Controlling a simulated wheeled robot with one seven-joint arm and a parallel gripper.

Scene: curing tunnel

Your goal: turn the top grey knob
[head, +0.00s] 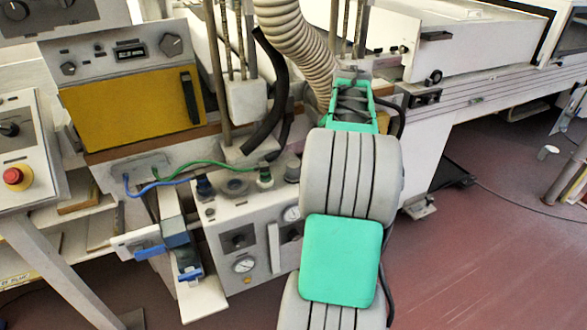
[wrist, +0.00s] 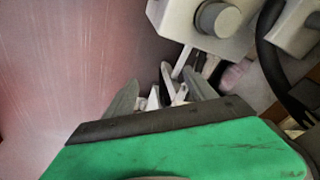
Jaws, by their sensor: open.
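In the head view a grey knob (head: 292,170) stands on the top right end of the low white control box (head: 220,222), close to my arm. In the wrist view a round grey knob (wrist: 218,18) sits at the corner of a pale box, above and right of my gripper (wrist: 163,82). It looks like the same knob, but I cannot be sure. My gripper is open, its fingers apart from that knob, with nothing clearly held between them. In the head view my own arm hides the fingers.
Another grey knob (head: 172,44) sits on the panel above a yellow cover (head: 132,108). Blue and green cables (head: 205,164) run to the low box. A ribbed hose (head: 297,45) and black hose (head: 272,95) hang behind it.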

